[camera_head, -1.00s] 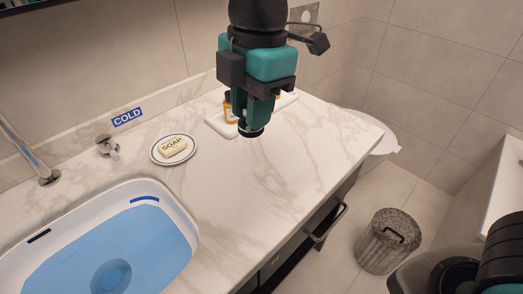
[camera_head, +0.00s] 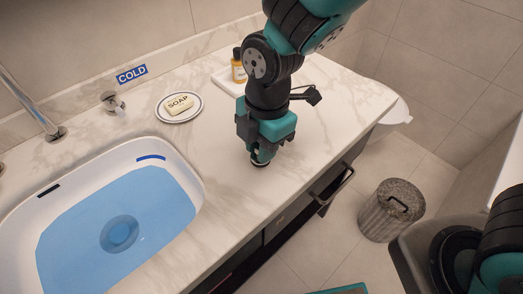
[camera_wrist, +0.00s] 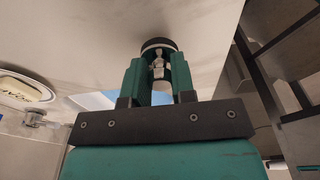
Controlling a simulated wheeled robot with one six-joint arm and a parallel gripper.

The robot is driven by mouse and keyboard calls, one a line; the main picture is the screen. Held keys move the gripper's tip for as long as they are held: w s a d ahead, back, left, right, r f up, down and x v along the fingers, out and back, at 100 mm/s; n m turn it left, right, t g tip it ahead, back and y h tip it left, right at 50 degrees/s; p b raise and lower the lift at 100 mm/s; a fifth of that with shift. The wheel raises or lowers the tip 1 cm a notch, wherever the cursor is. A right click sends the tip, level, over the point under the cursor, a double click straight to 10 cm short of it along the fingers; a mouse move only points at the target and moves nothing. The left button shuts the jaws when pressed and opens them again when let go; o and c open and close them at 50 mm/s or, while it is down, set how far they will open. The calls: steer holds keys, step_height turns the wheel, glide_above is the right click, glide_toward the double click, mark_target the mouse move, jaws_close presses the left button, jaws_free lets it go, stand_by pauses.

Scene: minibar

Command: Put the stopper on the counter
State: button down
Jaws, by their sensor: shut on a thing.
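The stopper (camera_wrist: 157,44) is a small round piece with a dark rim and a pale metal stem. My gripper (camera_wrist: 158,72) is shut on its stem in the wrist view. In the head view my gripper (camera_head: 262,153) points down over the marble counter (camera_head: 225,185), right of the basin. The stopper's dark edge (camera_head: 260,163) shows just under the fingertips, at or very close to the counter top. I cannot tell whether it touches.
The basin (camera_head: 187,205) holds blue water, left of my gripper. A soap bar (camera_head: 180,106) lies on a round dish (camera_head: 163,114) behind it. An amber bottle (camera_head: 238,70) stands on a white tray (camera_head: 224,83) at the back. Counter around the gripper is clear.

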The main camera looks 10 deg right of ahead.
steer(key=shift+f, duration=0.9)
steer(key=shift+f, duration=0.2)
steer(key=c, duration=1)
jaws_free()
steer(key=shift+o, duration=0.2)
steer(key=shift+r, duration=0.1)
step_height(320, 180, up, 12)
steer(key=d, duration=0.1)
steer(key=s+d+r+m+y, duration=0.3)
steer(key=s+d+r+m, duration=0.2)
steer(key=m, duration=1.2)
steer(key=s+d, duration=0.3)
steer(key=s, duration=0.2)
steer(key=shift+s+d+m+t+p, duration=0.2)
steer(key=shift+d+m+t+p, duration=0.1)
steer(key=shift+d+m+p, duration=0.1)
